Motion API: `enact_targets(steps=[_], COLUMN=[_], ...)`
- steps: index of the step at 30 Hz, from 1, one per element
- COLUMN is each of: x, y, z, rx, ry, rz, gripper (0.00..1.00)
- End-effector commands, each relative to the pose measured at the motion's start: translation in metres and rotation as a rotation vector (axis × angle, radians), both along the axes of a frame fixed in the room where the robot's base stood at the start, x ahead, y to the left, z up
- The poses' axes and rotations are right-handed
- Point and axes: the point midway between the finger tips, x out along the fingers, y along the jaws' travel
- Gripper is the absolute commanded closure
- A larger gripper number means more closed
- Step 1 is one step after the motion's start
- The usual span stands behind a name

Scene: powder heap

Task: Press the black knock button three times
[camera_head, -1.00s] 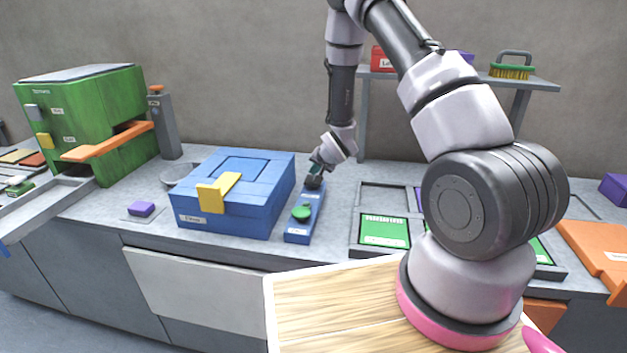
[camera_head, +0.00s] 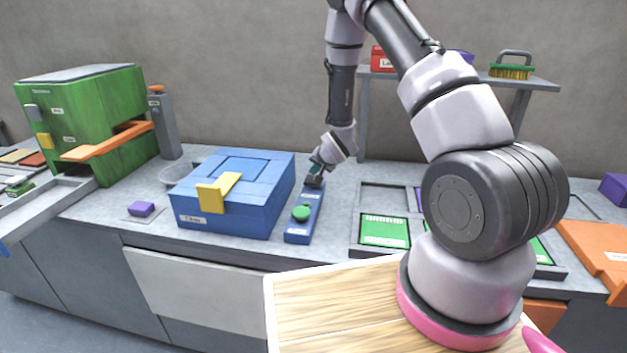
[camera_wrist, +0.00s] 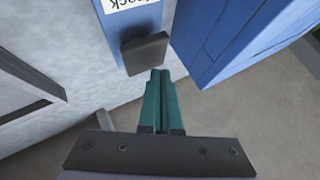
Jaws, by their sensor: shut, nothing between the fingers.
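The black knock button (camera_wrist: 146,53) is a dark square pad on the blue strip (camera_head: 297,232), whose label partly reads "ock" in the wrist view. My gripper (camera_head: 314,179) is over the back end of the strip, with its fingers pointing down. In the wrist view my gripper (camera_wrist: 160,75) shows two teal fingers pressed together and empty, their tips beside the near edge of the pad. I cannot tell whether they touch it. In the head view my gripper hides most of the button. A green round button (camera_head: 301,213) sits on the strip's front end.
A blue box (camera_head: 262,200) with a yellow latch (camera_head: 218,193) stands close left of the strip. A grey tray (camera_head: 354,236) with green cards lies to the right. A shelf (camera_head: 540,82) stands behind. Bare counter lies between strip and tray.

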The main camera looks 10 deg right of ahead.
Motion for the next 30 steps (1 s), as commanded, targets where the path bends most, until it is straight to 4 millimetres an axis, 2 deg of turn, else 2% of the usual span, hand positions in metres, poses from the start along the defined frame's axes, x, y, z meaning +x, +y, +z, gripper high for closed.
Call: enact_targets(steps=[17,30], x=[0.0000,-0.0001], y=[0.0000,0.0000], z=[-0.0002,-0.0083], rx=[0.000,0.000], ry=[0.000,0.000], rz=[0.000,0.000], gripper=[1.00,1.00])
